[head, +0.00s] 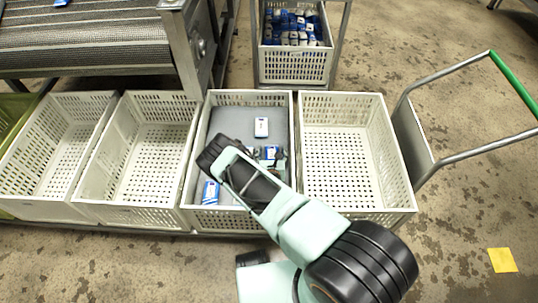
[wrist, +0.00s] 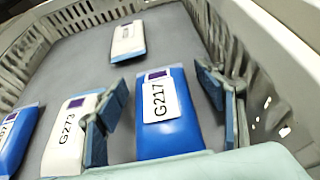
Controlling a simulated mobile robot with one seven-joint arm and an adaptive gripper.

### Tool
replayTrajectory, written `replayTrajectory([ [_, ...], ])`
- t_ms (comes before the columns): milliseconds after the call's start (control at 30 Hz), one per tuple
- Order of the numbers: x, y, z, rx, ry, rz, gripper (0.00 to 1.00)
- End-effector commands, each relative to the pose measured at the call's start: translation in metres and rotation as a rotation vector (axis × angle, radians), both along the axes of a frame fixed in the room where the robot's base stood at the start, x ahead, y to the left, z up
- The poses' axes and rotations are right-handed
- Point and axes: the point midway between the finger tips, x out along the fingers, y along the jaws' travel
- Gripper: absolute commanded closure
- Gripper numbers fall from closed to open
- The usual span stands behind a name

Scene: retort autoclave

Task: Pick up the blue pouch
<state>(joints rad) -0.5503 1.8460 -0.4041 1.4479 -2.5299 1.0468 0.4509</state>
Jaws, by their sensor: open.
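A blue pouch with a white label reading G217 (wrist: 168,125) lies on the grey floor of a white crate. My open gripper (wrist: 163,88) has one finger on each side of it, with gaps visible. In the head view a blue and white patch beside my gripper (head: 275,160) appears to be this pouch (head: 271,151), partly hidden by my arm. Another blue pouch (wrist: 16,138), its label ending in 07, lies at the far left; it also shows in the head view (head: 210,192). A white pouch labelled G273 (wrist: 70,140) lies between the two blue ones, partly behind the left finger.
A white pouch (head: 261,127) lies farther back in the same crate (head: 196,150). Its right wall is close to my right finger. Empty white crates stand left (head: 85,190) and right (head: 405,190). A crate of pouches (head: 292,68) stands behind; a green-handled trolley (head: 440,160) is right.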

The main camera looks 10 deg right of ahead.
Motion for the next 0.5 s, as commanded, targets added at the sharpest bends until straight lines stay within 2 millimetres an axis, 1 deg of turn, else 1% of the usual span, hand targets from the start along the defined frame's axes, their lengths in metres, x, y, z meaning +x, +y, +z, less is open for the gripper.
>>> replayTrajectory([
  [333,0.0001,-0.0018,-0.0010,-0.001,0.000,0.001,0.36],
  [500,0.0002,-0.0018,-0.0010,-0.001,0.000,0.001,0.55],
])
